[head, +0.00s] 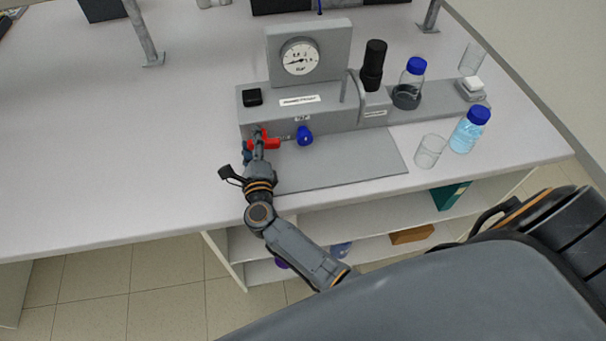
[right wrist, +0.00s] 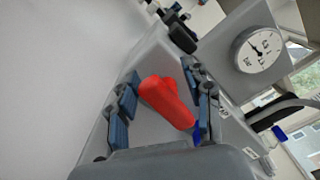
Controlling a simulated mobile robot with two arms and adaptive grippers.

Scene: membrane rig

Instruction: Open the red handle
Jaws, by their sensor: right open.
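The red handle (head: 267,142) sits on the front face of the grey membrane rig (head: 330,119), near its left end. My right gripper (head: 256,143) is at the handle, reaching in from the front. In the right wrist view, the red handle (right wrist: 167,103) lies between the two blue-padded fingers of the open gripper (right wrist: 165,106). Gaps show beside the handle, so the fingers do not look closed on it. Part of the handle is hidden behind the gripper in the head view. My left gripper is not in view.
A blue knob (head: 304,136) is just right of the handle. A pressure gauge (head: 300,57) stands above. A black-topped cylinder (head: 373,65), blue-capped bottles (head: 469,130) and an empty beaker (head: 429,151) are on the right. The bench (head: 110,150) is clear at left.

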